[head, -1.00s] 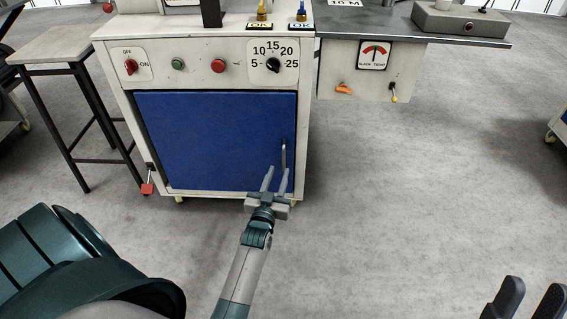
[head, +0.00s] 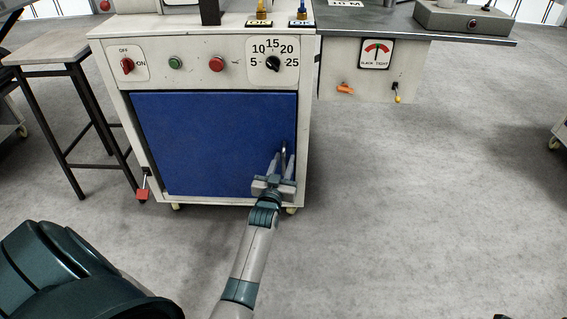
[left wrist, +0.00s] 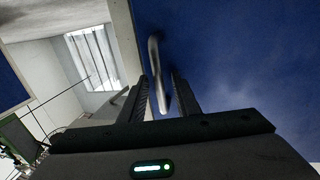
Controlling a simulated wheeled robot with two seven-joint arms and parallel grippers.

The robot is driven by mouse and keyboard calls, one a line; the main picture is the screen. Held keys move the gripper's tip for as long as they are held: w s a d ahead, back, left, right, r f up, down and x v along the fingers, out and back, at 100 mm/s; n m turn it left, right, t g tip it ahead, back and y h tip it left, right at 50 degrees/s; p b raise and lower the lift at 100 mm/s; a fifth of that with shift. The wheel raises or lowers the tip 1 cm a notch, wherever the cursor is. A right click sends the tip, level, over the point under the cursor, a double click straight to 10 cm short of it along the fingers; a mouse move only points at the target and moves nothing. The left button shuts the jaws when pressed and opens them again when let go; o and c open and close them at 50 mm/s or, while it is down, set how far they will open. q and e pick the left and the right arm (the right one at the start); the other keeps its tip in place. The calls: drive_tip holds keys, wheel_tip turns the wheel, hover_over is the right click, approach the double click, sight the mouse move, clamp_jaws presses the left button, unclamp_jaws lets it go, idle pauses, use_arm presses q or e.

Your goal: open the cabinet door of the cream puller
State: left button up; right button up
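The cream puller (head: 220,30) stands ahead with its blue cabinet door (head: 205,140) shut in the cream frame. A metal bar handle (head: 283,149) is upright near the door's right edge; it also shows in the left wrist view (left wrist: 154,62). My left gripper (head: 281,160) is at the handle, and its fingers partly hide the handle's lower part. In the left wrist view the two fingers (left wrist: 160,95) are apart, with the handle's lower end between them and a gap visible beside it. My right gripper (head: 499,317) barely shows at the bottom right edge.
A stool (head: 62,50) stands left of the cream puller. A red pedal or lever (head: 143,193) hangs at the cabinet's lower left. A side table (head: 400,25) with a slack/tight gauge extends right. The grey floor in front and to the right is clear.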

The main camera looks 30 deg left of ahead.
use_arm(q)
clamp_jaws()
drive_tip(key=shift+s+d, duration=0.1)
drive_tip(key=shift+s, duration=0.05)
